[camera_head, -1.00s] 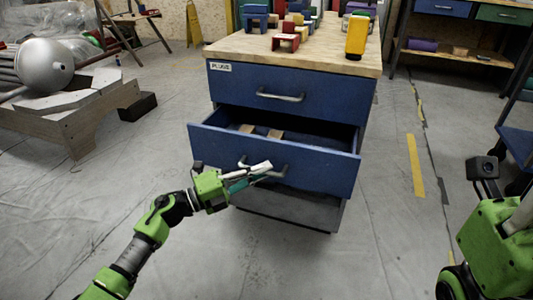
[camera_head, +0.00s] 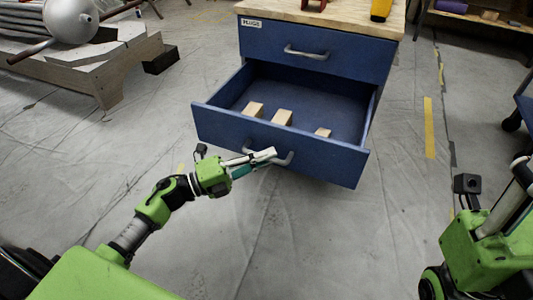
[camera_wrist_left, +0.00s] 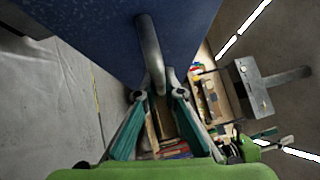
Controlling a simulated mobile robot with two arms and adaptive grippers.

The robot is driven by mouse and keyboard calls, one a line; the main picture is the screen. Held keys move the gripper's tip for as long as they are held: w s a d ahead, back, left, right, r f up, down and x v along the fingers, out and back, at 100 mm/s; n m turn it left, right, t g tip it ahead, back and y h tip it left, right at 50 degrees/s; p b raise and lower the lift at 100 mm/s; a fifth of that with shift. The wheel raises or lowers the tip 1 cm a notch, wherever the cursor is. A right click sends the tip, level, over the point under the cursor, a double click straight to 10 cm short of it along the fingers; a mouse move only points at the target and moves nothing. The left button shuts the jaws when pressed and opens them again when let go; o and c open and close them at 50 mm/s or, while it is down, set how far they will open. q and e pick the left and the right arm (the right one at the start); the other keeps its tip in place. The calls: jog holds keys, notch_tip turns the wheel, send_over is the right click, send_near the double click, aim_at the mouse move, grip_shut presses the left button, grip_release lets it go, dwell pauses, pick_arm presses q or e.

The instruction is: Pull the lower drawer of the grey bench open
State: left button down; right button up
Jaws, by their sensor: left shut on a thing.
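The bench (camera_head: 385,23) has a wooden top and two blue drawers. The upper drawer (camera_head: 310,58) is closed. The lower drawer (camera_head: 335,165) is pulled far out, showing three small wooden blocks inside. Its curved grey handle (camera_head: 290,156) is on the front panel. My left gripper (camera_head: 268,157) is shut on this handle. The left wrist view shows the handle (camera_wrist_left: 150,50) running between the fingertips of the left gripper (camera_wrist_left: 158,95), with the blue drawer front beyond. My right gripper (camera_head: 517,195) is at the right edge, partly cut off; its jaws cannot be made out.
A wooden platform (camera_head: 95,65) with a metal tank (camera_head: 70,18) stands at the upper left, with a dark block (camera_head: 161,60) beside it. A blue cart (camera_head: 524,108) is at the right edge. The sheeted floor in front of the drawer is clear apart from my arms.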

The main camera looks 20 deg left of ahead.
pick_arm(q)
jog(key=shift+a, duration=0.1)
jog(key=c, duration=2.1)
grip_release()
jog(key=shift+c, duration=0.2)
jog(key=v, duration=1.2)
